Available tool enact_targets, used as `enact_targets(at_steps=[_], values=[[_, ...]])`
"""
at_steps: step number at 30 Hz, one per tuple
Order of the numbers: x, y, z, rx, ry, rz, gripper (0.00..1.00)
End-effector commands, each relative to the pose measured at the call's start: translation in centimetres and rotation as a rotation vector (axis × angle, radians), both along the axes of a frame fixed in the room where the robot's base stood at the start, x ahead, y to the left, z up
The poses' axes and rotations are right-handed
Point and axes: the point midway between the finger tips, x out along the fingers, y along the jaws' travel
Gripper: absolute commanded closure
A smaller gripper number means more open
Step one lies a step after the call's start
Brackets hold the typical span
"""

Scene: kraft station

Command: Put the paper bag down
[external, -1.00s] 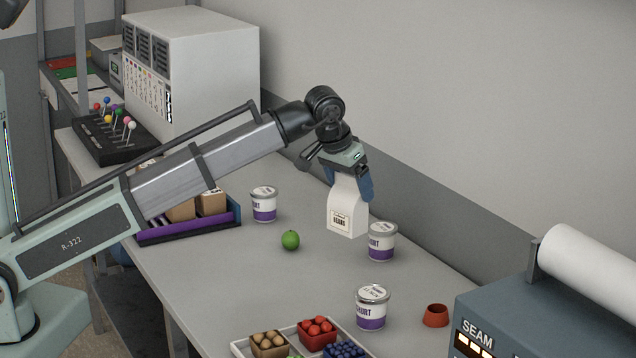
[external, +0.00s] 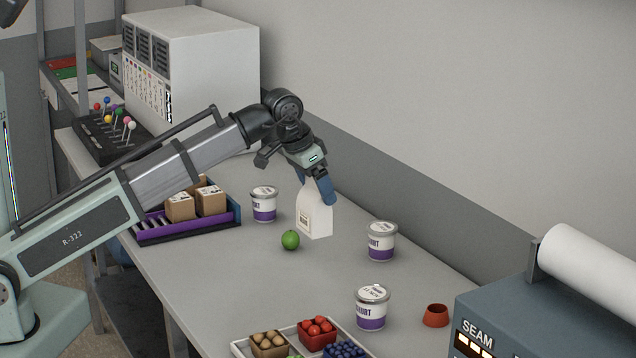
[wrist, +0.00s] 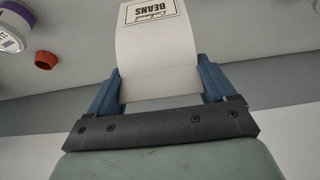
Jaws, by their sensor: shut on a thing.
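The white paper bag (external: 315,214) has a small label and hangs, slightly tilted, from my gripper (external: 318,188) in the external view. The blue fingers are shut on the bag's top. In the wrist view the bag (wrist: 155,50) shows a label with the word BEANS, between the two blue fingers of my gripper (wrist: 160,88). The bag is over the grey table (external: 225,285), behind and right of a green fruit (external: 290,240). I cannot tell whether its bottom touches the table.
Yogurt tubs stand left of the bag (external: 263,204), to its right (external: 381,242) and in front (external: 371,308). A purple tray (external: 190,235) with brown boxes is at the left. A produce tray (external: 240,348), a red cup (external: 435,316) and a seam machine (external: 540,320) are at the front.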

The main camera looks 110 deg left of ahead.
Motion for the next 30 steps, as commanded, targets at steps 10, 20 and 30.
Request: enact_targets(at_steps=[10, 20, 30], values=[[-0.1, 0.0, -4.9, -0.001, 0.001, 0.002, 0.8], [-0.1, 0.0, -7.7, -0.002, 0.001, 0.003, 0.8], [0.0, 0.0, -9.0, 0.0, 0.0, 0.003, 0.8]])
